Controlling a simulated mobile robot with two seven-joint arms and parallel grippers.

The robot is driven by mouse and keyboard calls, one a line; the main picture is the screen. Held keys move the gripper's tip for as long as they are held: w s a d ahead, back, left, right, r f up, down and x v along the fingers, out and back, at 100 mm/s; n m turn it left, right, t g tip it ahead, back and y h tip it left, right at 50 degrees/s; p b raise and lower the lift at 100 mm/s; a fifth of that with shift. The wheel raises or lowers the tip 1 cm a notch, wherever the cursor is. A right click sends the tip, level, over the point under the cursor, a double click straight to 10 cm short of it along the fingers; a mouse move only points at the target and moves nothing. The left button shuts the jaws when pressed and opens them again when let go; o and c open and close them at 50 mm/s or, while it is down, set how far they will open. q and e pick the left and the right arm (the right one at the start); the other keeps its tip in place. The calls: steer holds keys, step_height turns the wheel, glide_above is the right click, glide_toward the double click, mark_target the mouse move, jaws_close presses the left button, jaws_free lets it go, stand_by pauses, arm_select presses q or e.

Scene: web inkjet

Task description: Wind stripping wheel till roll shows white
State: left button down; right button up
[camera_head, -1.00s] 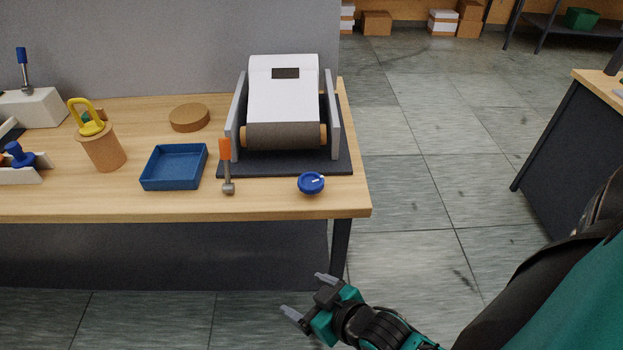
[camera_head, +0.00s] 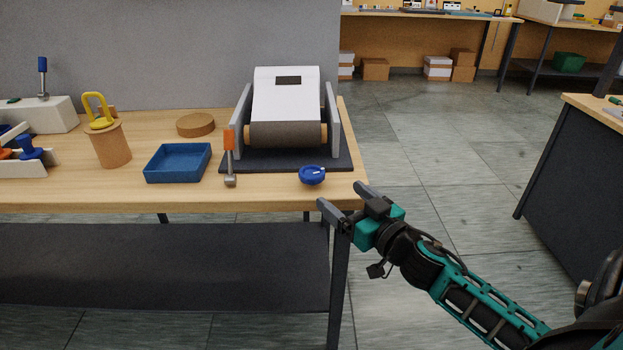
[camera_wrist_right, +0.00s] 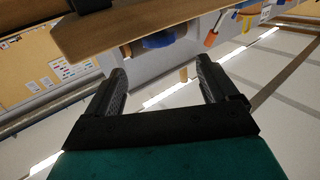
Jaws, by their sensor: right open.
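The printer-like machine (camera_head: 285,100) has a white sloping cover between grey side plates on a dark base. Its front roll (camera_head: 288,134) looks dark grey-brown, with no white showing on it. The blue wheel (camera_head: 312,175), with a small pale mark on top, sits at the table's front edge before the machine. It also shows as a blue shape (camera_wrist_right: 158,40) in the right wrist view. My right gripper (camera_head: 342,197) is open and empty, just in front of the table's right front corner, close to the wheel but apart from it. My left gripper is not in view.
A blue tray (camera_head: 178,163), a brown disc (camera_head: 195,124) and a cylinder with a yellow handle (camera_head: 110,145) stand farther left on the wooden table (camera_head: 120,197). Open floor lies to the right.

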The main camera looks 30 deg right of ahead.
mark_target(311, 171)
steer(key=w, duration=1.2)
steer(key=shift+a+b, duration=0.1)
steer(key=shift+b, duration=0.25)
steer(key=shift+c, duration=0.2)
steer(key=c, duration=0.9)
